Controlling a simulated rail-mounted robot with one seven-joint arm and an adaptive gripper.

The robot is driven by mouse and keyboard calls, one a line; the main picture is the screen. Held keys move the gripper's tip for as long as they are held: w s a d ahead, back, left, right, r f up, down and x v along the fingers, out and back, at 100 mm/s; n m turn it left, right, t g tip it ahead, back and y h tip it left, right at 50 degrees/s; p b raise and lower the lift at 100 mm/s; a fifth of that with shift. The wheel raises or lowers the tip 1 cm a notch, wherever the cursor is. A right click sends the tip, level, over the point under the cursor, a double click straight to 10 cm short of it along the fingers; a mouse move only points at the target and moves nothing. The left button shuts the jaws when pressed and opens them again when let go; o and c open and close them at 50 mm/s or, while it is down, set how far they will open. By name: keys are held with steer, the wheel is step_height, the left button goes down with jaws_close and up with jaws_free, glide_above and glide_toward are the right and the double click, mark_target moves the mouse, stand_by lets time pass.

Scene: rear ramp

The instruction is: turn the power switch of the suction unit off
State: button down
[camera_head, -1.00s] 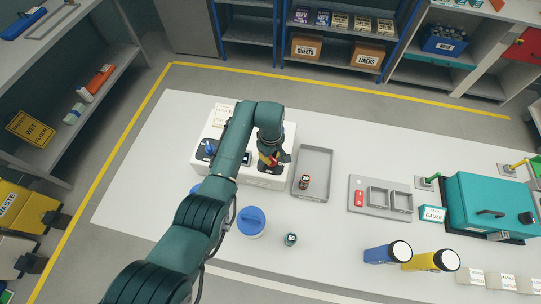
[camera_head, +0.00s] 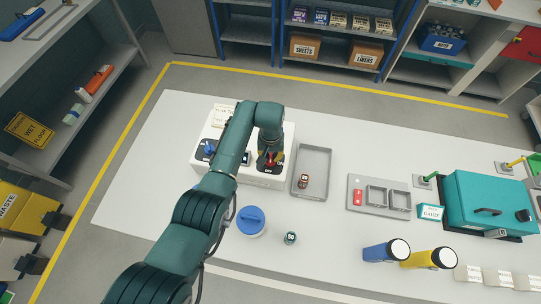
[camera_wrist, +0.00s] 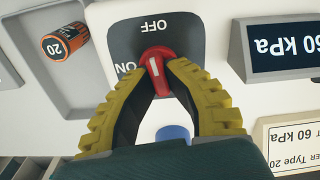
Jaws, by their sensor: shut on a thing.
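The suction unit (camera_head: 262,180) is a white box at the left of the table in the head view. Its power switch is a red knob (camera_wrist: 155,56) with a white line, on a dark plate (camera_wrist: 187,38) marked OFF and ON; the lettering appears upside down in the wrist view. The white line runs roughly up and down in the picture, with the OFF label above and the ON label to the left. My gripper (camera_wrist: 157,72) has yellow ribbed fingers shut on the red knob from both sides. In the head view my arm partly covers the unit.
A display reading 60 kPa (camera_wrist: 284,46) and a label card (camera_wrist: 292,145) lie right of the switch in the wrist view. A grey tray (camera_head: 313,185) holding an orange and black 20 canister (camera_head: 303,181) stands close right of the unit. A blue-lidded jar (camera_head: 251,220) stands in front.

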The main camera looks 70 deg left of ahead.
mark_target(271, 157)
steer(key=shift+f+m, duration=0.15)
steer(key=shift+m, duration=0.55)
steer(key=c, duration=1.1)
jaws_free()
step_height(271, 157, up, 12)
steer(key=shift+r, duration=0.1)
